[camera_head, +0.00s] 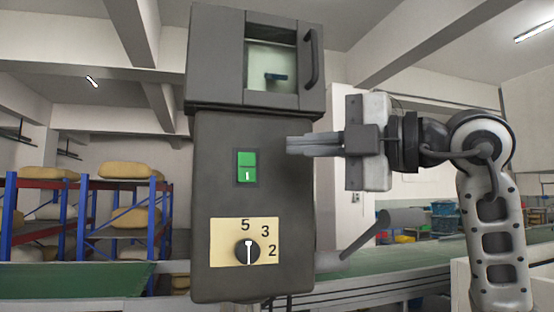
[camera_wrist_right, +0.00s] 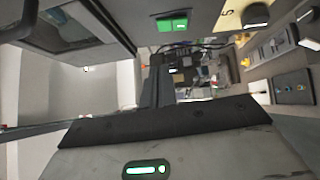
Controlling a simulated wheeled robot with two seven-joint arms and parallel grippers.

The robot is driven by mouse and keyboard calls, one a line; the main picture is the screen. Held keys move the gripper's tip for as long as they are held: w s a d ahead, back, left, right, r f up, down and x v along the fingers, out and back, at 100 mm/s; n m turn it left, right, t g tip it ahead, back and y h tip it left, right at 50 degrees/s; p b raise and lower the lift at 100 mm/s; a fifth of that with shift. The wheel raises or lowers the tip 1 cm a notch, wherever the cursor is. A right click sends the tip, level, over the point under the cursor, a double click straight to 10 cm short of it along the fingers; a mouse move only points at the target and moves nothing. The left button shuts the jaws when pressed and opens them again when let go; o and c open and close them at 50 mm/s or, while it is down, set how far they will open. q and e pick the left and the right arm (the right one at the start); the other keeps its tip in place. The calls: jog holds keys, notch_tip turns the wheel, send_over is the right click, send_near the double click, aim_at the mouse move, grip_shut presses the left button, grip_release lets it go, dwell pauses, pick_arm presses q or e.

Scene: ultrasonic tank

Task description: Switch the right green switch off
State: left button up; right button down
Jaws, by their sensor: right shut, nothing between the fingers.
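A green rocker switch (camera_head: 247,167) sits on the front of a dark grey machine (camera_head: 212,200). Its lower half carries a white mark. It is the only green switch I see, and it also shows at the top of the right wrist view (camera_wrist_right: 173,22). My right gripper (camera_head: 290,145) is shut and empty. In the head view its tips point left, to the right of the switch and a little higher, with a gap between them. In the right wrist view the fingers (camera_wrist_right: 158,88) are below the switch, apart from it. My left gripper is not in view.
Below the switch is a black dial (camera_head: 247,251) on a cream plate numbered 5, 3, 2. Above is a windowed door (camera_head: 270,60) with a handle (camera_head: 312,57). A green conveyor (camera_head: 400,256) runs behind. Shelves with sacks (camera_head: 130,171) stand at left.

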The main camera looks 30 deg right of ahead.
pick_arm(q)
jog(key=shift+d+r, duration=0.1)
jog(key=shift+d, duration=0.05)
pick_arm(e)
jog(key=shift+r+v, duration=0.15)
jog(key=shift+v, duration=0.95)
jog(key=shift+r+v, duration=0.2)
jog(key=shift+v, duration=0.9)
